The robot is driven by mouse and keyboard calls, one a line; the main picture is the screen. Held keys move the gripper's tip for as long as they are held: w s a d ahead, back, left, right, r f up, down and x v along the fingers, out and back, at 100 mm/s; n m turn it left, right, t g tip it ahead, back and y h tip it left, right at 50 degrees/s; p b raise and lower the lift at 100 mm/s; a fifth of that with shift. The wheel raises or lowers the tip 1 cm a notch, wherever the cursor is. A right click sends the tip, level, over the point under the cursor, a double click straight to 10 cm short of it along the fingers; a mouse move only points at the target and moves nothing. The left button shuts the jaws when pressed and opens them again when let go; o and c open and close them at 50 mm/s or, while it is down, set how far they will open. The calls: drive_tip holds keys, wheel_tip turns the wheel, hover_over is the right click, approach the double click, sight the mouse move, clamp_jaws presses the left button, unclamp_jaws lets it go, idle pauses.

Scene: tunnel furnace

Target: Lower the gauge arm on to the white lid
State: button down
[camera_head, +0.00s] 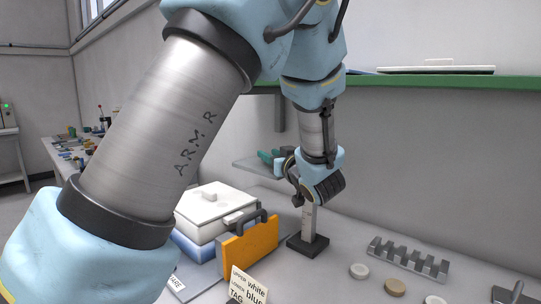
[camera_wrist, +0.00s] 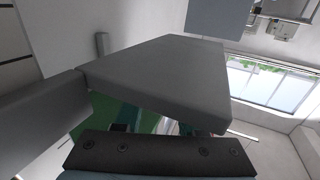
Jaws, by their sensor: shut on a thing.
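The white lid (camera_head: 203,204) lies on top of a white and blue stacked box left of centre in the head view. The gauge is a pale upright post (camera_head: 309,219) with marks, on a black base (camera_head: 310,246), right of the box. My gripper (camera_head: 303,194) is at the upper part of the post, above the level of the lid. It is shut on the gauge arm, which is mostly hidden behind the gripper; I cannot tell its exact tilt. In the wrist view, large grey surfaces fill the middle and hide any contact; the lid is not seen there.
An orange panel with a black handle (camera_head: 250,242) stands between box and gauge. A grey slotted rack (camera_head: 407,259) and several small discs lie right. A green-edged shelf (camera_head: 440,83) overhangs behind. A small grey shelf (camera_head: 257,167) holds teal things.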

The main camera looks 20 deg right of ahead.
wheel_tip(320, 180, down, 9)
drive_tip(key=b, duration=0.5)
drive_tip(key=shift+f, duration=0.2)
drive_tip(key=c, duration=0.5)
unclamp_jaws()
drive_tip(key=s, duration=0.3)
drive_tip(key=s+b, duration=0.1)
drive_tip(key=s, duration=0.3)
drive_tip(key=s+d+b, duration=0.1)
drive_tip(key=s, duration=0.2)
drive_tip(key=shift+s, duration=0.4)
